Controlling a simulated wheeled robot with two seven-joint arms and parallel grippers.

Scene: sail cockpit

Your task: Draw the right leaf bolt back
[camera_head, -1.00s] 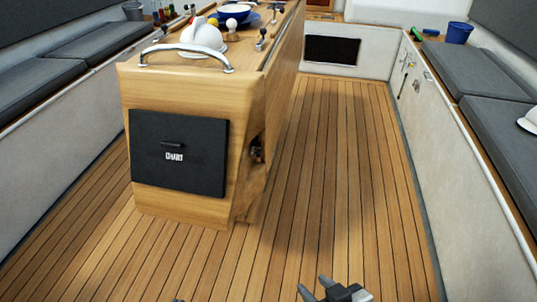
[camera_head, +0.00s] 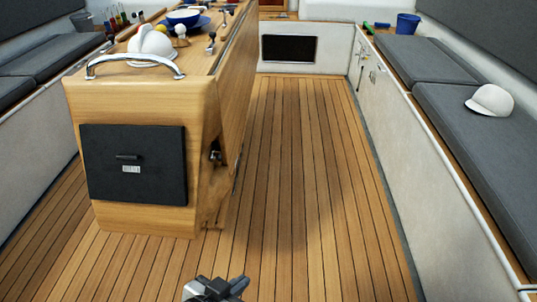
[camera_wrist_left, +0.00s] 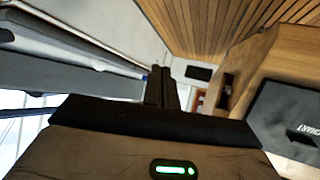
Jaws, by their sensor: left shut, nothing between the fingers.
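The wooden table (camera_head: 140,95) stands at left of centre in the head view, its right leaf (camera_head: 240,62) hanging down along the right side. A small dark fitting (camera_head: 215,155) sits in a recess at the table's near right corner. A small dark-knobbed fitting (camera_head: 211,42) stands on the top near the right edge. I cannot tell which of these is the right leaf bolt. My left gripper (camera_head: 217,287) is low at the bottom edge of the head view, shut and empty, nearer than the table and apart from it. Its fingers show together in the left wrist view (camera_wrist_left: 161,84). My right gripper is not in view.
The table's near end has a black chart panel (camera_head: 135,165) and a chrome rail (camera_head: 133,60). White and blue items stand on top. A bench with grey cushions (camera_head: 470,115) and a white cap (camera_head: 490,101) runs along the right. The plank floor (camera_head: 300,190) between is clear.

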